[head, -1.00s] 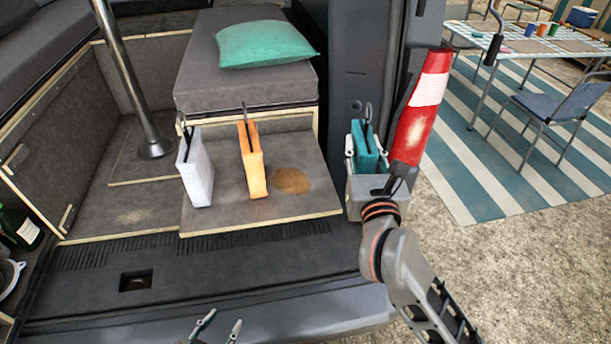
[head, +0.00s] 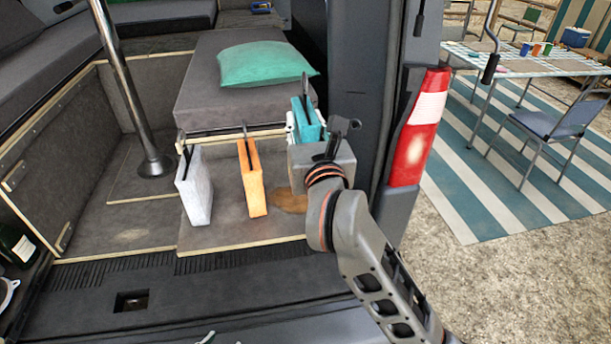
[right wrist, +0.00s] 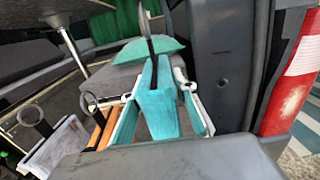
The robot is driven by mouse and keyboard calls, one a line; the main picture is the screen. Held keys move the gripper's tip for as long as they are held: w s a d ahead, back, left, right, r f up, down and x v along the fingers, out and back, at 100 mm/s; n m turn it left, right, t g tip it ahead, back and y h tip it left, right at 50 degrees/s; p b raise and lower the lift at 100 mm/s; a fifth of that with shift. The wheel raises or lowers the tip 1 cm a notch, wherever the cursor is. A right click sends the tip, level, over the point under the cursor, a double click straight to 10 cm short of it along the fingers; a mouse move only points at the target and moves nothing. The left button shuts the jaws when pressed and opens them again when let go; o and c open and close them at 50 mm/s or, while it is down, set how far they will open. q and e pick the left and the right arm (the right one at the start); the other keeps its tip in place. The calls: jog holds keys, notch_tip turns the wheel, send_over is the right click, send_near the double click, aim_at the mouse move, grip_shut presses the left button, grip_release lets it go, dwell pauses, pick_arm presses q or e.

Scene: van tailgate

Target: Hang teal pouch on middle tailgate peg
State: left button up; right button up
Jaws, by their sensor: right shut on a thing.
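The teal pouch (head: 308,122) has a dark strap standing up from its top. My right gripper (head: 305,130) is shut on it, and holds it upright above the right side of the van's deck, in front of the grey padded bench. In the right wrist view the teal pouch (right wrist: 158,112) sits between the fingers, its strap pointing up. Only a small tip of my left gripper (head: 207,338) shows at the bottom edge. Dark hanging rods (head: 418,25) show at the upper right; I cannot tell whether they are tailgate pegs, or which is the middle one.
A white pouch (head: 195,188) and an orange pouch (head: 252,180) stand upright on the deck, left of the teal one. A teal cushion (head: 265,64) lies on the bench. A metal pole (head: 125,85) rises at left. The dark door pillar and red-white tail light (head: 420,125) stand at right.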

notch_tip(320, 180, down, 4)
jog(key=b, duration=0.2)
jog(key=shift+b, duration=0.35)
notch_tip(320, 180, down, 5)
jog(key=b, duration=0.3)
jog(key=shift+b, duration=0.4)
jog(key=shift+r, duration=0.2)
jog(key=shift+f, duration=0.15)
jog(key=o, duration=1.2)
